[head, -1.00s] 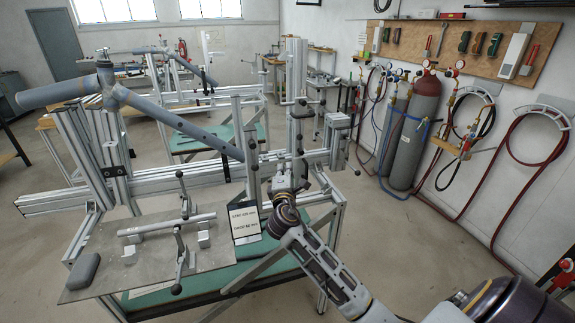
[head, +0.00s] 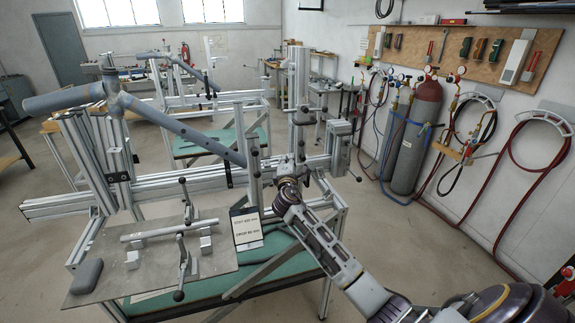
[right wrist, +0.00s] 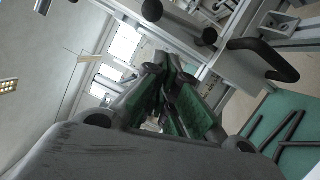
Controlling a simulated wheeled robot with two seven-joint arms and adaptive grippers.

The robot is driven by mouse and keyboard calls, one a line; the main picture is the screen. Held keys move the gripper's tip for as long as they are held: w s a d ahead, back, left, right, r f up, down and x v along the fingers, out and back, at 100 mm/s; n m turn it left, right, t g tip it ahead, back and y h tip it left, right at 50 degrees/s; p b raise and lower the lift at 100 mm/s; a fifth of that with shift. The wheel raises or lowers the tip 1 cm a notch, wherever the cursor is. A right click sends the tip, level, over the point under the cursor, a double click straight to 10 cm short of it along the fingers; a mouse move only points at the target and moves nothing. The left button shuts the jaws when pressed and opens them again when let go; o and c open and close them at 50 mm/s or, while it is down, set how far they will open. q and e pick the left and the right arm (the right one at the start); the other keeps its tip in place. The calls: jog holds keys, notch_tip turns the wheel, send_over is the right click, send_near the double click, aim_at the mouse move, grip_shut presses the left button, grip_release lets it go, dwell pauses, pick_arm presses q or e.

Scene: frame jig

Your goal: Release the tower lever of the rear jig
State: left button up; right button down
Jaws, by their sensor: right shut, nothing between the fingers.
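The near jig is an aluminium frame (head: 150,183) that holds grey-blue tubes (head: 180,128). At its right stands a tall silver tower (head: 299,75) with a dark-tipped lever (head: 301,138) low on it. A clamp block (head: 340,142) and another thin dark lever (head: 355,165) are to its right. My right gripper (head: 291,170) is shut and empty at the tower's foot, close to the lever; I cannot tell if they touch. In the right wrist view, its green-padded fingers (right wrist: 170,95) point toward silver rails, round black knobs (right wrist: 209,37) and a curved black handle (right wrist: 270,60). My left gripper is not in view.
A metal plate (head: 215,262) with toggle clamps and a short tube juts out at the front left. A printed card (head: 247,228) stands beside it. Another jig (head: 205,103) is behind. Gas cylinders (head: 412,140) and hoses line the right wall. Floor to the right is clear.

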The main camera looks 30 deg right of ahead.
aim_at(302, 151)
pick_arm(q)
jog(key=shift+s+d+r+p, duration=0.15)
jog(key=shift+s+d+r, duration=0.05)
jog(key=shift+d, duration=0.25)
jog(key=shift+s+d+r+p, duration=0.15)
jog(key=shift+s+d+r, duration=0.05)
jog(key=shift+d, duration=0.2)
pick_arm(e)
jog(key=d, duration=0.3)
jog(key=shift+w+d+r, duration=0.2)
jog(key=shift+w+r, duration=0.1)
jog(key=shift+r, duration=0.1)
jog(key=shift+d+r+m+p, duration=0.4)
jog(key=shift+d+m+p, duration=0.15)
jog(key=shift+m, duration=0.05)
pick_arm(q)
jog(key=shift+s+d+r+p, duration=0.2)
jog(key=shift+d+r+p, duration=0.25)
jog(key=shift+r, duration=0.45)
pick_arm(e)
jog(key=shift+s+d+r+m+g, duration=0.1)
jog(key=shift+d+r+m+g, duration=0.1)
jog(key=shift+d+m+g, duration=0.3)
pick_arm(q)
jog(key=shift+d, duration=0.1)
pick_arm(e)
jog(key=shift+a, duration=0.15)
